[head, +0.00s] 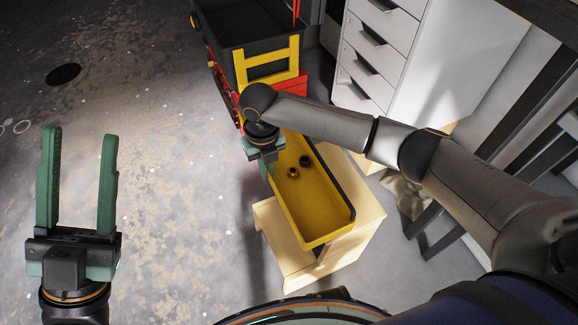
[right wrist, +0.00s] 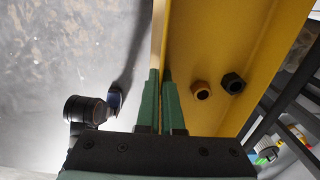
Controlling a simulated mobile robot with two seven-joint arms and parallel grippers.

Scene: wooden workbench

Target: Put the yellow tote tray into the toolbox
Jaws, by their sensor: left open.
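The yellow tote tray (head: 322,215) is a long open tray over a light wooden stand. A brass nut (head: 293,173) and a black nut (head: 305,160) lie inside it. My right gripper (head: 267,170) is at the tray's left long wall. In the right wrist view its fingers (right wrist: 161,78) are closed on either side of the yellow wall. The toolbox (head: 248,22), black and open-topped with a yellow handle frame and red parts, stands beyond the tray at the top. My left gripper (head: 80,135) is open and empty over the floor at the left.
The pale wooden stand (head: 290,262) is under the tray; whether the tray touches it is hard to tell. A white drawer cabinet (head: 380,45) stands at the back right. Dark frame legs (head: 510,150) are at the right. The concrete floor on the left is mostly free.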

